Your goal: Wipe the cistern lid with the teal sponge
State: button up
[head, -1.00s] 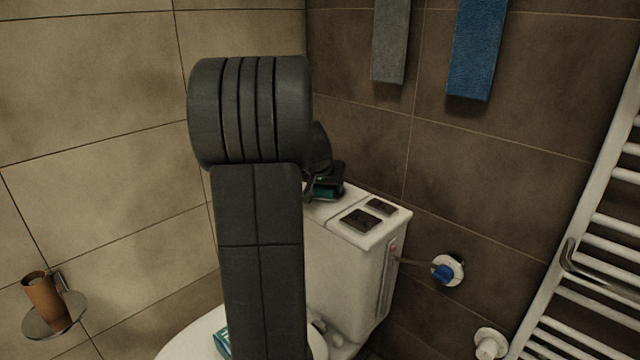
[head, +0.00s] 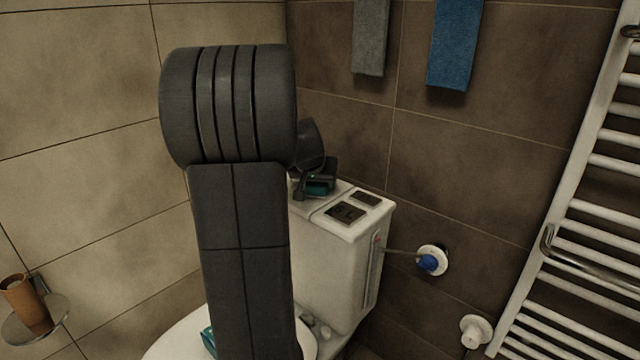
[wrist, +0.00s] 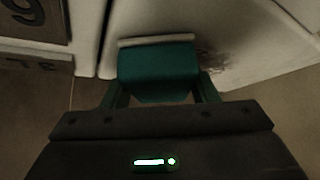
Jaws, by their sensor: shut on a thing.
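My gripper (head: 316,180) is shut on the teal sponge (head: 320,188), low over the left part of the white cistern lid (head: 372,222). In the wrist view the sponge (wrist: 156,70) sits between my two fingers (wrist: 158,92), with a pale strip along its far edge. The lid (wrist: 265,32) lies beneath and around it, and a brownish smear (wrist: 213,62) shows just right of the sponge. I cannot tell whether the sponge touches the lid. My arm hides the lid's left end in the head view.
Dark flush plates (head: 345,213) are set in the lid's right part. A grey towel (head: 370,35) and a blue towel (head: 455,40) hang behind. A white towel radiator (head: 570,220) stands right. A teal item (head: 208,341) lies on the toilet seat, partly hidden.

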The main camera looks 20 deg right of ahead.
jog(key=shift+w+a, duration=0.6)
jog(key=shift+w, duration=0.3)
jog(key=shift+w+a, duration=0.65)
jog(key=shift+w, duration=0.3)
jog(key=shift+w+a, duration=0.6)
jog(key=shift+w, duration=0.3)
jog(key=shift+w+a+f, duration=0.1)
jog(key=shift+w+a, duration=0.4)
jog(key=shift+w, duration=0.2)
jog(key=shift+w+a+f, duration=0.1)
jog(key=shift+w+a, duration=0.35)
jog(key=shift+w, duration=0.25)
jog(key=shift+r, duration=0.15)
jog(key=shift+r+p, duration=2.15)
jog(key=shift+r, duration=0.8)
jog(key=shift+r, duration=0.1)
notch_tip(320, 180, up, 3)
jog(key=shift+f+p, duration=0.1)
jog(key=shift+p, duration=1.05)
jog(key=shift+f, duration=0.15)
notch_tip(320, 180, down, 7)
jog(key=b, duration=0.6)
jog(key=shift+a, duration=0.15)
